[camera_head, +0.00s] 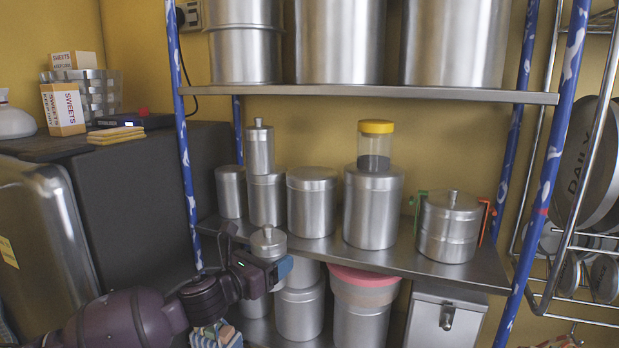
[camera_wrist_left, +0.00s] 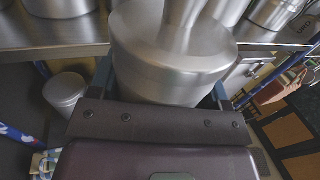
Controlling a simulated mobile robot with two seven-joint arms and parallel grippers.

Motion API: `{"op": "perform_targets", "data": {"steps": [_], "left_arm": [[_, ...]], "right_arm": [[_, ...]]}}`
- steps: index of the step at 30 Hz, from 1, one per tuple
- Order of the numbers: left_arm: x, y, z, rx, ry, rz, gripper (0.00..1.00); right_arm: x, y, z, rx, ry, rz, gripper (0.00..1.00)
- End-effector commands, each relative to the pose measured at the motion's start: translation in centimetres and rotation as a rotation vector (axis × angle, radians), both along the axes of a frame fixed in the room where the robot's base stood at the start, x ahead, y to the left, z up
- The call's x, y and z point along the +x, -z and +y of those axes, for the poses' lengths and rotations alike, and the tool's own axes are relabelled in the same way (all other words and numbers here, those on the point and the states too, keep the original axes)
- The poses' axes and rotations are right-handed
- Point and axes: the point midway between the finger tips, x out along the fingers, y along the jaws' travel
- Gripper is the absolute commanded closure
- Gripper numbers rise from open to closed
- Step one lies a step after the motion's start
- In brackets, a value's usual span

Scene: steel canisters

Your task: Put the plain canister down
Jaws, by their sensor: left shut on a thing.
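My left gripper (camera_head: 278,268) is shut on a small plain steel canister (camera_head: 268,243) with a knobbed lid. The canister looks about upright, in front of the middle shelf's (camera_head: 400,262) front edge in the head view. In the left wrist view the canister (camera_wrist_left: 170,62) fills the space between the fingers of the left gripper (camera_wrist_left: 163,88), and its knob rises toward the top of the picture. Its lower part is hidden by the gripper. I cannot tell how far it is from the shelf edge. My right gripper is in neither view.
On the middle shelf stand a stacked pair of canisters (camera_head: 266,197), a wide canister (camera_head: 312,205), a canister (camera_head: 372,210) under a yellow-lidded jar (camera_head: 375,145), and a handled canister (camera_head: 449,228). Bare shelf shows along the front. A blue post (camera_head: 187,165) stands left.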

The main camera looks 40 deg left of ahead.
Motion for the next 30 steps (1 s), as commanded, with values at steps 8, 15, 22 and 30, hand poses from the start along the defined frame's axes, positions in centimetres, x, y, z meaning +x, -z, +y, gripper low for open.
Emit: {"op": "perform_targets", "data": {"steps": [8,15,22,30], "left_arm": [[0.7,-11.9,4.2,0.009,0.047,-0.004,0.58],[0.9,-18.5,4.9,0.004,0.087,0.000,0.58],[1.2,-20.4,4.8,-0.002,0.103,0.000,0.58],[3.3,-20.5,4.4,-0.003,0.103,-0.003,0.58]], "right_arm": [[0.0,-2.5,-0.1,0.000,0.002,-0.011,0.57],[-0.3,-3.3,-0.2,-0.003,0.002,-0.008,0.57],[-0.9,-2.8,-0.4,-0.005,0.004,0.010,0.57],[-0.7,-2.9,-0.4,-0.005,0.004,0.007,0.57]]}}
